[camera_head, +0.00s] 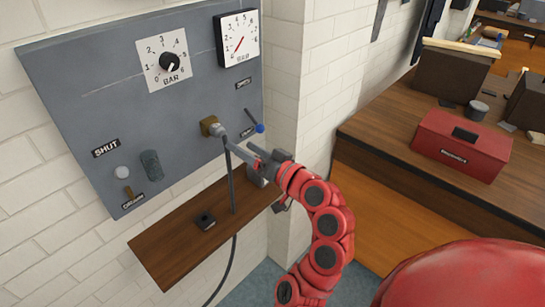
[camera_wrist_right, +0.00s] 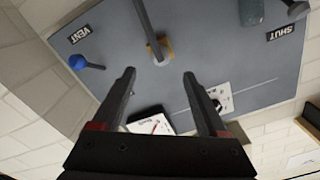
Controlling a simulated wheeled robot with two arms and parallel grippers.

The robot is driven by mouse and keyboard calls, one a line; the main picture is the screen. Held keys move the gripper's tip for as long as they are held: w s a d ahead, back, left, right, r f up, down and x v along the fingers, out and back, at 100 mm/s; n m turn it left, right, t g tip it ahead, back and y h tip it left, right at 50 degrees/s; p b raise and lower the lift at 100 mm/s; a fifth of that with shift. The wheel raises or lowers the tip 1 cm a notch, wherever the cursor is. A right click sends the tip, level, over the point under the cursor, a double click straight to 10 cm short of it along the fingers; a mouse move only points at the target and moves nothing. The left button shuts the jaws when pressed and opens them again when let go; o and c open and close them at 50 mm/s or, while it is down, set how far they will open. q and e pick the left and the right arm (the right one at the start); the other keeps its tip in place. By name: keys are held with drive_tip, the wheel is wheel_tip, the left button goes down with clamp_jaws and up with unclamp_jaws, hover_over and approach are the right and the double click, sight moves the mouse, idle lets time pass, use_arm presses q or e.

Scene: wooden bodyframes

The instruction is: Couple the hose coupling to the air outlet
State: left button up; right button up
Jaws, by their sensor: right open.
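The air outlet (camera_head: 208,126) is a brass block on the grey wall panel; it also shows in the right wrist view (camera_wrist_right: 165,46). The grey hose coupling (camera_head: 218,130) sits at the outlet's front, its end towards me in the right wrist view (camera_wrist_right: 160,61). The two appear to touch; whether they are locked cannot be seen. The dark hose (camera_head: 232,182) hangs from the coupling past the shelf. My right gripper (camera_head: 247,145) is open just in front of the coupling. In the right wrist view its fingers (camera_wrist_right: 159,75) stand apart with nothing between them. My left gripper is not in view.
The grey panel (camera_head: 95,85) carries a regulator dial (camera_head: 165,58), a gauge (camera_head: 238,38), a blue-tipped lever (camera_head: 259,128) and a green cylinder (camera_head: 151,165). A wooden shelf (camera_head: 170,245) below holds a small black block (camera_head: 205,221). A red toolbox (camera_head: 460,146) stands on the bench at right.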

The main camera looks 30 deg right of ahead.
drive_tip(key=p+v, duration=0.6)
drive_tip(key=v, duration=0.3)
drive_tip(key=shift+p, duration=0.3)
drive_tip(key=shift+w, duration=0.1)
